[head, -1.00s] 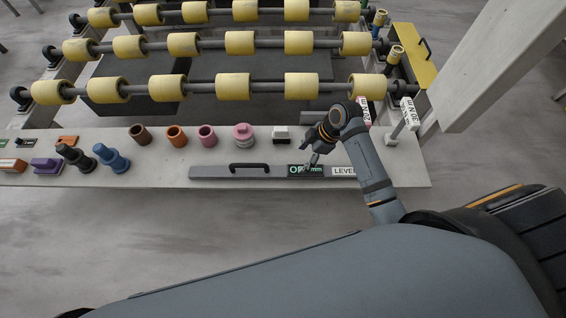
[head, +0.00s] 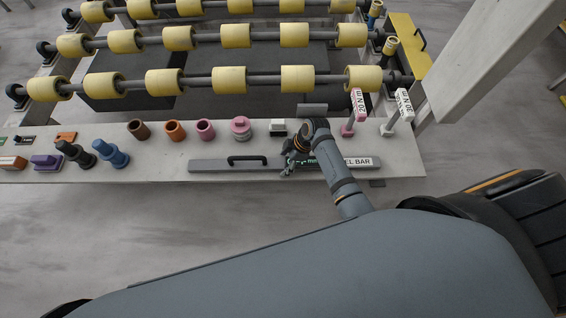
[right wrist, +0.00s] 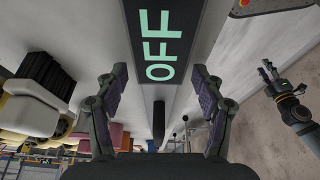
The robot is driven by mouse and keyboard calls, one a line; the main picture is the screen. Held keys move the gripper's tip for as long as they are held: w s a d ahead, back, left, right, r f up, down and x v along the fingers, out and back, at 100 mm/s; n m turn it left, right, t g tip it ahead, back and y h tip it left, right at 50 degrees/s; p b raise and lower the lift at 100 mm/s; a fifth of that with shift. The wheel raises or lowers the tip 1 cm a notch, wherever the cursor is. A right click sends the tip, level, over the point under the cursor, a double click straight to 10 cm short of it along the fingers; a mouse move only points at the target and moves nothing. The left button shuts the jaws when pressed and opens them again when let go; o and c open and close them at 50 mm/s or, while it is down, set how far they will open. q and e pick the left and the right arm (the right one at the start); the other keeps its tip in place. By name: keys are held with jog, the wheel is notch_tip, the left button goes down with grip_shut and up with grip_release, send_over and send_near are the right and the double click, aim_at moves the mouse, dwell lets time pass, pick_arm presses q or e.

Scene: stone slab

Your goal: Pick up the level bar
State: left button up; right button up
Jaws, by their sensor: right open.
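The level bar (head: 215,166) is a long grey bar lying along the front of the stone slab, with a black handle (head: 247,159) on top. Its "LEVEL BAR" label shows at the right end, partly covered by my right arm. My right gripper (head: 291,167) is over the bar's display, right of the handle. In the right wrist view, the open, empty fingers of my right gripper (right wrist: 159,95) stand apart, with the "OFF" display (right wrist: 162,45) and black handle (right wrist: 158,122) beyond, between them. My left gripper (right wrist: 270,75) shows small at the right there, its fingertips apart.
Behind the bar stand a pink jar (head: 241,128), an orange cup (head: 174,131) and a small white-topped block (head: 278,127). Two labelled upright tools (head: 398,112) stand at the right. Yellow rollers (head: 229,80) lie behind the slab. The floor in front is clear.

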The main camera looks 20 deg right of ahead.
aim_at(286, 162)
grip_shut()
jog(key=shift+r, duration=0.1)
jog(key=shift+r, duration=0.1)
dwell(0.3)
notch_tip(286, 162, up, 10)
jog(key=shift+f+b, duration=0.2)
jog(key=shift+b, duration=0.1)
